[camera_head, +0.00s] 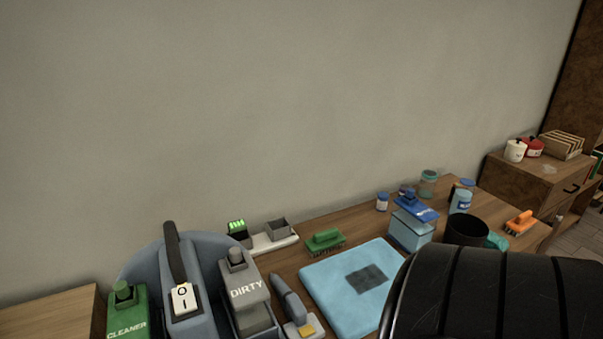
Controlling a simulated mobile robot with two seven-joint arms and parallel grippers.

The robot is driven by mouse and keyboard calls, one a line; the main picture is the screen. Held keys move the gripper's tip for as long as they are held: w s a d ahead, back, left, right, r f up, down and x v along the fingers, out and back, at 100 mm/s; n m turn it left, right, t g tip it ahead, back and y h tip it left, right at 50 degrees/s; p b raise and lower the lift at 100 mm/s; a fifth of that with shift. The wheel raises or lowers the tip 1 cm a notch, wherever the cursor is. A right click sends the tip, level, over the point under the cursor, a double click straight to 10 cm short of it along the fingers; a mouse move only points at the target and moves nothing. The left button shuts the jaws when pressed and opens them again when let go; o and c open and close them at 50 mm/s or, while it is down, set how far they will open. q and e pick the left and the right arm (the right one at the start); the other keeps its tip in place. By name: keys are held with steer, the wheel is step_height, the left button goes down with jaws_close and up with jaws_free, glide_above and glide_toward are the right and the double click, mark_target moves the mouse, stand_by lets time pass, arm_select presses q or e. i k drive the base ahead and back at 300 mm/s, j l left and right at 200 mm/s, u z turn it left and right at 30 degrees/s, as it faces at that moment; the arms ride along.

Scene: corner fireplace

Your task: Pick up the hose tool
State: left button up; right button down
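A small grey-blue hand tool (285,295) with a pale head and a yellow patch, which looks like the hose tool, stands at the bottom of the head view. It is just right of the blue-grey cleaning machine (207,285), which has a dark handle, an O/I switch and a tank marked DIRTY (246,292). The lower edge of the frame cuts off the machine and part of the tool's head. No hose can be made out. Neither of my grippers is in view.
A green CLEANER bottle (128,312) stands left of the machine. A light-blue mat (322,291) with a dark stain lies to the right. A large black ribbed shape blocks the bottom right.

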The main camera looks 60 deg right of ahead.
mark_target(296, 312)
steer(key=z, duration=1.85)
steer(key=i+l+u, duration=0.2)
steer(key=l, duration=0.7)
steer(key=l+u, duration=0.2)
steer(key=l, duration=0.75)
